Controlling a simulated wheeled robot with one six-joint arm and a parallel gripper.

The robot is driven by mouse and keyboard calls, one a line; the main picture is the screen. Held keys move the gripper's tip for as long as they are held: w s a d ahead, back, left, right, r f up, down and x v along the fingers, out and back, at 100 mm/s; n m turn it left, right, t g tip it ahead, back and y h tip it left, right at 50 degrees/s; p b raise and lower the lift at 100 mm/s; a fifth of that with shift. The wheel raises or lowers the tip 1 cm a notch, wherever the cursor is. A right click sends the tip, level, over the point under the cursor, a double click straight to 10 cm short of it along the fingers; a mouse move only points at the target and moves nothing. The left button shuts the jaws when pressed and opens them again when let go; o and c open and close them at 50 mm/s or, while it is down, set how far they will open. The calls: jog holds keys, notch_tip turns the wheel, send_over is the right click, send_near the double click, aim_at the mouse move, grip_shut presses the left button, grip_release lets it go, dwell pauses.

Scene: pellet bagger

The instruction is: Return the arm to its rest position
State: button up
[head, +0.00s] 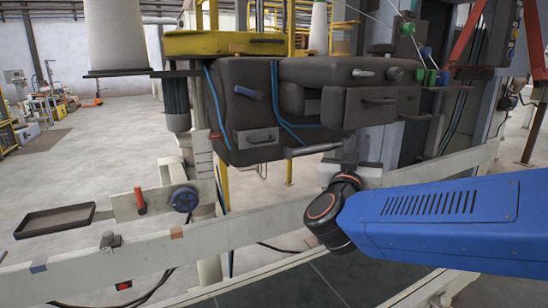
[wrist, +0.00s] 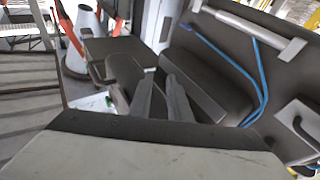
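My blue arm (head: 440,225) reaches in from the right in the head view, ending in a dark wrist joint with an orange ring. My gripper (wrist: 161,84) shows in the wrist view as two grey fingers with a gap between them; nothing is held in it. In the head view only its pale mount shows, just below the dark machine unit (head: 245,110), and the fingers cannot be made out. Whether the gripper touches the machine cannot be told.
A pale frame rail (head: 170,250) runs across the front, below and beside my arm. A small dark tray (head: 55,220) and a red-handled lever (head: 140,201) are at the left. Blue hoses (wrist: 262,75) hang on the machine. Open floor (head: 80,180) lies at the far left.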

jog(key=s+a+f+n+g+y, duration=0.2)
jog(key=s+f+n+g+y, duration=0.1)
jog(key=f+y, duration=0.3)
jog(key=s+a+f+n+g+y, duration=0.1)
jog(key=s+f+n+g+y, duration=0.1)
jog(key=f+n+y, duration=0.3)
jog(key=s+d+f+m+g, duration=0.1)
jog(key=s+d+f+g, duration=0.2)
jog(key=s+f, duration=0.2)
jog(key=s+d+f+m+g+h, duration=0.1)
jog(key=s+d+f+g, duration=0.2)
jog(key=s+f, duration=0.3)
jog(key=s+d+f+m+g+h, duration=0.1)
jog(key=s+d+f+g, duration=0.2)
jog(key=s, duration=0.7)
notch_tip(320, 180, down, 2)
jog(key=shift+s+d+f+m+g, duration=0.15)
jog(key=shift+d+m+g, duration=0.2)
jog(key=shift+d, duration=0.5)
